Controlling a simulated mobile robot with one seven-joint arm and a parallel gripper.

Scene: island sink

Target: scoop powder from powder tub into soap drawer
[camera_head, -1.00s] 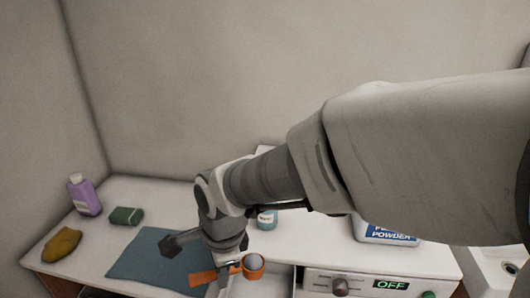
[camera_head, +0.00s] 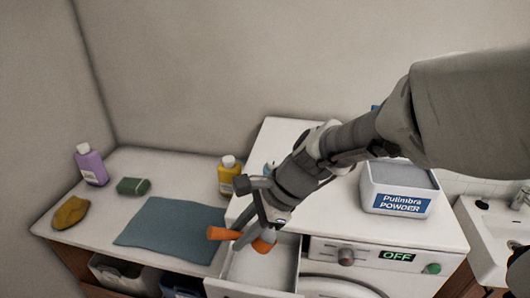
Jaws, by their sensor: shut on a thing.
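My gripper (camera_head: 248,236) is shut on an orange scoop, seen over the open soap drawer (camera_head: 226,289) at the front of the white washing machine. The scoop's handle (camera_head: 222,233) sticks out left of the fingers. Its cup (camera_head: 264,244) is right of them and looks tipped, so I cannot see inside it. The drawer's inside is pale, and I cannot tell whether powder lies in it. The white powder tub (camera_head: 400,187), with a blue label, stands open on the machine top to the right, with grey-white powder inside.
A yellow bottle (camera_head: 230,178) stands left of my arm. A teal cloth (camera_head: 172,230), green sponge (camera_head: 133,186), purple bottle (camera_head: 91,168) and mustard cloth (camera_head: 70,212) are on the left counter. A sink (camera_head: 505,235) is at far right. My forearm crosses above the tub.

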